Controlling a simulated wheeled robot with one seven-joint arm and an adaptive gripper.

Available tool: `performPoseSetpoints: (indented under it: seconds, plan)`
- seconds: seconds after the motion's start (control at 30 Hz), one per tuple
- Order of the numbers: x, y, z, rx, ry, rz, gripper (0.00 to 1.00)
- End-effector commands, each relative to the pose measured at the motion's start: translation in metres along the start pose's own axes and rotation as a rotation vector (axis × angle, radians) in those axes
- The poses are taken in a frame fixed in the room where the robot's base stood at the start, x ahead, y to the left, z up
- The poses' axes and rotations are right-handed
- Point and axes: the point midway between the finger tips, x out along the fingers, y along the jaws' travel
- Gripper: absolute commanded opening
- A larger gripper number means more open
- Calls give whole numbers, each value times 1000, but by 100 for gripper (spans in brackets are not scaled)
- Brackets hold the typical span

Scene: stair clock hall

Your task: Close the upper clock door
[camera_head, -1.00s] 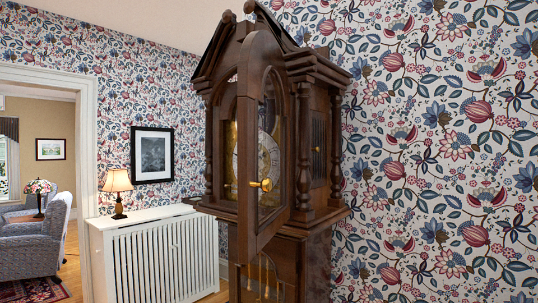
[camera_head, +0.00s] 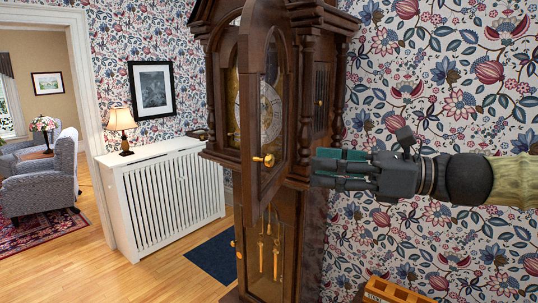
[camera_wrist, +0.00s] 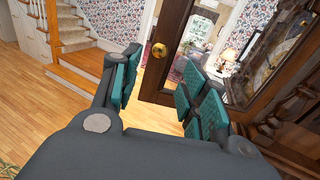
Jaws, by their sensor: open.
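The upper clock door (camera_head: 262,120) is a dark wooden arched frame with glass, swung open toward me from the tall clock (camera_head: 302,140). Its brass knob (camera_head: 265,160) sits low on the frame. The clock dial (camera_head: 271,105) shows through the glass. My gripper (camera_head: 318,168) is at the right of the door, apart from it, pointing left. In the wrist view the door's edge (camera_wrist: 168,40) and brass knob (camera_wrist: 159,50) are ahead, between and beyond the open teal-padded fingers (camera_wrist: 155,92). The fingers hold nothing.
A white radiator cover (camera_head: 165,190) with a lamp (camera_head: 121,128) stands left of the clock. Weights (camera_head: 262,255) hang in the lower case. A wooden box (camera_head: 395,292) is at the bottom right. The floor (camera_head: 170,270) in front is mostly clear. Stairs (camera_wrist: 75,30) show in the wrist view.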

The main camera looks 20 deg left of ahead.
Motion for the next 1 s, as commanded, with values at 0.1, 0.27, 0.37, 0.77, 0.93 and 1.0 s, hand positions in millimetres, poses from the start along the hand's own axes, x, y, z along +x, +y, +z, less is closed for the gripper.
performPoseSetpoints:
  seconds: [0.1,0.27,0.37,0.77,0.93,1.0]
  plan:
    - [4,1,6,2,-9,4,44]
    - [22,1,6,3,-6,5,44]
    - [36,1,6,4,-6,3,44]
    - [89,1,6,2,-5,2,44]
    - [102,1,5,2,-6,2,44]
    - [105,1,5,1,-5,2,44]
